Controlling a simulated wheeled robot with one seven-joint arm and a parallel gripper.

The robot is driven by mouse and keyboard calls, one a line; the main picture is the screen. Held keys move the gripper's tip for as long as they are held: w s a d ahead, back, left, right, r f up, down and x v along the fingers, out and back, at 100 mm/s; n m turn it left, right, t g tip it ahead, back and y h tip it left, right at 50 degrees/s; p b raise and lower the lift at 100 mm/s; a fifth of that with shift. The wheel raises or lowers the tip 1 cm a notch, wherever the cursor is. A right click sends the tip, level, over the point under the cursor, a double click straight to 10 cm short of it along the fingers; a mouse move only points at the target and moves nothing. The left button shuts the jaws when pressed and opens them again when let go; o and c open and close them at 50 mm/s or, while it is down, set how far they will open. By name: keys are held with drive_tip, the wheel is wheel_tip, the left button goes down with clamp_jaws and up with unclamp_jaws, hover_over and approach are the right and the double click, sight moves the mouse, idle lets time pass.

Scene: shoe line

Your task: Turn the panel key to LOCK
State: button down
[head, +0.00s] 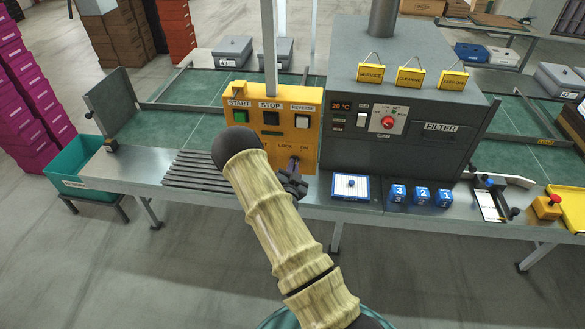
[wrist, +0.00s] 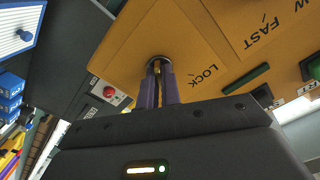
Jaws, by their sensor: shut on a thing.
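The yellow control panel (head: 259,140) stands on the line. It carries START, STOP and REVERSE buttons and a key switch at its lower right. In the head view my gripper (head: 293,167) is partly behind my arm.
A grey machine (head: 404,165) with a red knob (head: 388,122) stands right of the panel. A white-topped blue tray (head: 350,187) and blue numbered blocks (head: 421,196) lie in front of it. Dark rollers (head: 205,172) lie left of my arm. The floor in front is clear.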

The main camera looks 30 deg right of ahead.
drive_tip(key=shift+f, duration=0.1)
drive_tip(key=shift+a+n+b, duration=0.1)
drive_tip(key=shift+n+b, duration=4.9)
drive_tip(key=shift+n, duration=1.8)
drive_tip(key=c, duration=1.6)
unclamp_jaws()
